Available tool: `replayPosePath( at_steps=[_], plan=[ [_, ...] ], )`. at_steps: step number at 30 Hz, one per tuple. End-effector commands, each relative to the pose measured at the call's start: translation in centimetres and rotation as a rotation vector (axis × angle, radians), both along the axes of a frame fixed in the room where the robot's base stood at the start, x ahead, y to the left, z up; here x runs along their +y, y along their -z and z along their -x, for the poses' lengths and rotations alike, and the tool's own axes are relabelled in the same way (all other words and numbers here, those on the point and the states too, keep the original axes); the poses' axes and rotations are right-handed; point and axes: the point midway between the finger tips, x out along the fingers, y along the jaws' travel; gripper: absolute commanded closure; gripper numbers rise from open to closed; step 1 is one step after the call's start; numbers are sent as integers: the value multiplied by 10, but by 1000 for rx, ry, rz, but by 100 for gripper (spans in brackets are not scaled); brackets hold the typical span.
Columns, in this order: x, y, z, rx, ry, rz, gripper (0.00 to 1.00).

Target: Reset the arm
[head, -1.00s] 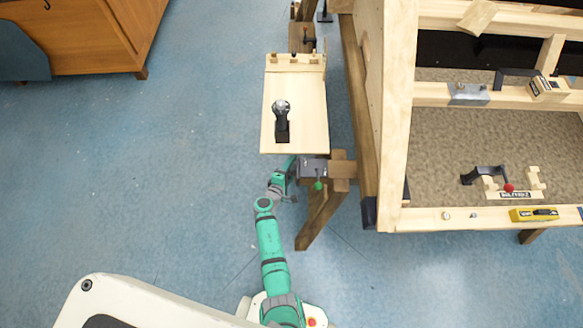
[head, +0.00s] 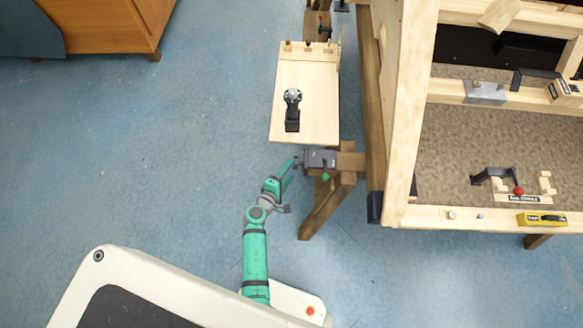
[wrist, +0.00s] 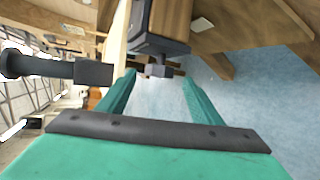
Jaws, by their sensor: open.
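My green arm (head: 256,258) reaches from my base up toward the wooden frame in the head view. My gripper (head: 292,170) is at its end, just left of the grey vise (head: 319,158) on the wooden trestle. In the wrist view my gripper (wrist: 157,88) shows two green fingers spread apart with nothing held between them. The dark vise (wrist: 158,45) lies just beyond the fingertips in that view. I cannot tell whether a finger touches it.
A wooden shelf board (head: 305,85) holds a black upright tool (head: 292,115) above the vise. The large wooden bodyframe (head: 395,120) stands to the right, with a black-handled tool (head: 495,178) on it. A wooden cabinet (head: 105,25) is at the back left. Blue floor (head: 150,150) at left is clear.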

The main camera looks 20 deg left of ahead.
Motion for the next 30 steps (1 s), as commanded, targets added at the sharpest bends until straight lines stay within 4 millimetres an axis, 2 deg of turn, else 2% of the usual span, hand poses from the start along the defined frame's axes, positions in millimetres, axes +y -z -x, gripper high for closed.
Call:
replayPosePath(
  at_steps=[21,23,26,30],
  plan=[
    [1,-1,5,3,2,-12,40],
    [2,1,13,13,8,-41,40],
    [4,4,36,40,32,-144,40],
    [4,1,85,84,92,-372,40]
  ],
)
